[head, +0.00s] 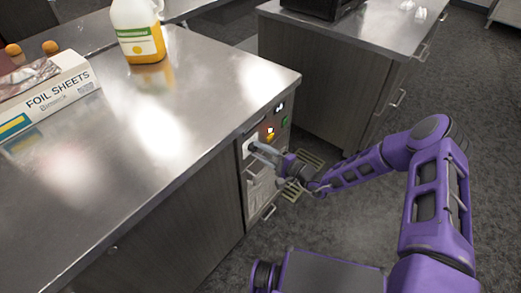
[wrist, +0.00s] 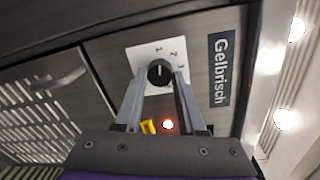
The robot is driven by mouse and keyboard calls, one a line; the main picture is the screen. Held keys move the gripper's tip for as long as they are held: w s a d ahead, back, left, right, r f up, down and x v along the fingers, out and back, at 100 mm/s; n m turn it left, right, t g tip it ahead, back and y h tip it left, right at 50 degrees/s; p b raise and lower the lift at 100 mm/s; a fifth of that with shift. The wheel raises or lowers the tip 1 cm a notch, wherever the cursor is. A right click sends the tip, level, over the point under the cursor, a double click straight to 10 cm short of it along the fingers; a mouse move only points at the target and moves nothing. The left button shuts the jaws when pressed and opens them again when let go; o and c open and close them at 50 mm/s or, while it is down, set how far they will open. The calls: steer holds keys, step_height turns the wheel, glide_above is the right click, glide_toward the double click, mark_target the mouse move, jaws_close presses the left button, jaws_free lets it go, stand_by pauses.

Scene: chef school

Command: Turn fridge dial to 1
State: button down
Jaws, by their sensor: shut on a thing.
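The fridge dial (wrist: 160,72) is a round black knob on a white plate (wrist: 143,55) marked 1, 2, 3. Its white mark points up in the wrist view, roughly toward the 1; the exact setting is too small to be sure of. My gripper (wrist: 160,76) has one finger on each side of the knob and is shut on it. In the head view, my gripper (head: 254,148) reaches the fridge front (head: 256,165) under the counter's right end. It hides the knob there.
A lit red light (wrist: 168,125) and a yellow part (wrist: 148,126) are close by. The steel counter (head: 165,120) overhangs the fridge and carries a jug (head: 138,30) and foil box (head: 48,95). Another counter (head: 330,75) stands behind.

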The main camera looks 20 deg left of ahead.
steer(key=shift+n, duration=0.4)
steer(key=shift+c, duration=2.4)
jaws_free()
steer(key=v, duration=1.7)
steer(key=shift+d, duration=0.25)
